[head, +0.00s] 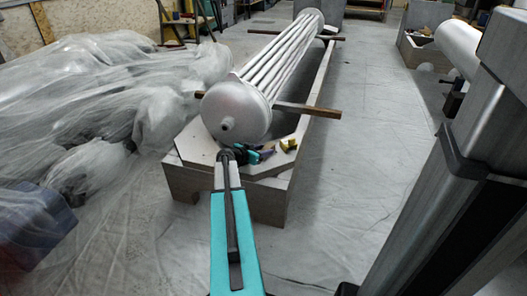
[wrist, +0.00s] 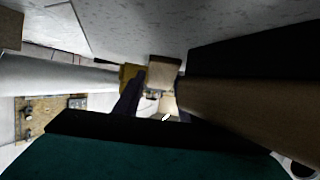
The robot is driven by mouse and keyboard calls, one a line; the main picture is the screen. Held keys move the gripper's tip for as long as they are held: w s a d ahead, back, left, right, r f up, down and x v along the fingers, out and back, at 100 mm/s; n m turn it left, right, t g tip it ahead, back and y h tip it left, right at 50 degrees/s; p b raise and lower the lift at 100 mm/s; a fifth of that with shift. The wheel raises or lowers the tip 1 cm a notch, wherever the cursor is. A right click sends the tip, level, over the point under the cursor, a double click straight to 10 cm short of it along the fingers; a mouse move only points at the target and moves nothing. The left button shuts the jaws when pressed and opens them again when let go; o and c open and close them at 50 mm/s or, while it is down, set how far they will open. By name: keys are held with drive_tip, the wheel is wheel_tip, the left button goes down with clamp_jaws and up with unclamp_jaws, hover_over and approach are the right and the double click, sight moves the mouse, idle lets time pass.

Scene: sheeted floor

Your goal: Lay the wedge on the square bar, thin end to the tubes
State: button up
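The silver tube bundle (head: 285,55) ends in a rounded cap (head: 236,108) and lies on a long pale frame. A brown square bar (head: 315,110) crosses under the tubes near the cap, its right end sticking out past the frame. A small yellow piece (head: 289,146), perhaps the wedge, lies on the frame's front board, and I cannot tell its thin end. My gripper (head: 268,153) is low over that board, just left of the yellow piece. In the wrist view its dark fingers (wrist: 156,88) stand apart, with a tan block (wrist: 164,70) just beyond their tips.
The frame's pale front board (head: 193,150) is mostly bare on the left. Clear plastic sheeting (head: 90,100) heaps up at the left. The sheeted floor (head: 365,150) right of the frame is free. Another bar (head: 328,38) crosses at the far end.

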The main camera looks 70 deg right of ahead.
drive_tip(key=shift+r, duration=0.15)
drive_tip(key=p+v, duration=0.3)
drive_tip(key=v, duration=0.8)
drive_tip(key=shift+w+a+r, duration=0.15)
drive_tip(key=shift+a, duration=0.3)
idle(0.4)
